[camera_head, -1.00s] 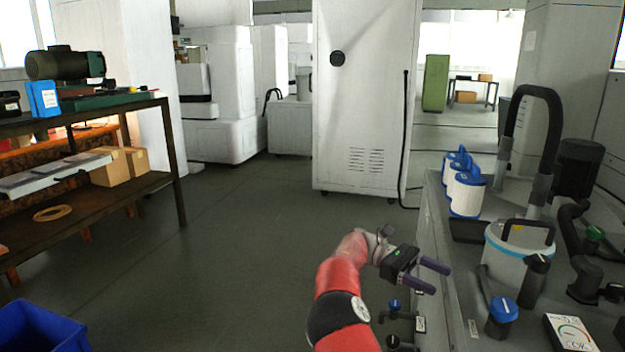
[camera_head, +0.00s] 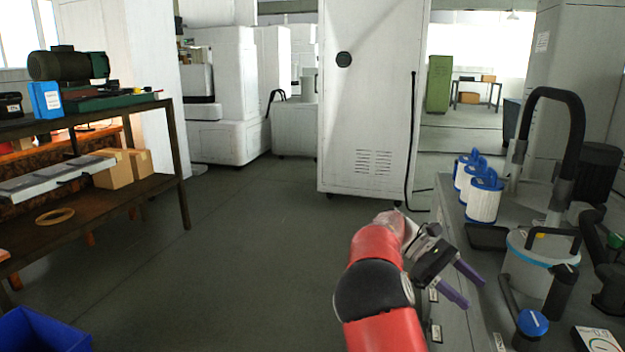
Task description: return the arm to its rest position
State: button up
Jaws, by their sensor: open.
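My red and black arm reaches forward from the bottom of the view. My gripper (camera_head: 463,285) is at its end, with two purple fingers spread apart and pointing to the lower right. Nothing shows between the fingers. The gripper appears beside the left edge of the grey machine bench (camera_head: 482,290); the exact gap to it cannot be told.
White filter cartridges with blue tops (camera_head: 485,198), a lidded bucket (camera_head: 530,262) and a black hose (camera_head: 560,92) stand on the bench. A white cabinet (camera_head: 370,100) stands ahead. A shelf (camera_head: 150,187) and blue bin (camera_head: 40,332) are left. The middle floor is clear.

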jog(key=s+a+m+t+y, duration=0.4)
jog(key=s+a+t, duration=0.3)
jog(key=s, duration=0.6)
jog(key=s+a+m+t+y, duration=0.4)
jog(key=s+a+t, duration=0.4)
jog(key=s, duration=0.4)
jog(key=shift+s+a+r+y, duration=0.35)
jog(key=shift+a+y, duration=0.35)
jog(key=shift+y, duration=0.2)
jog(key=shift+d, duration=0.1)
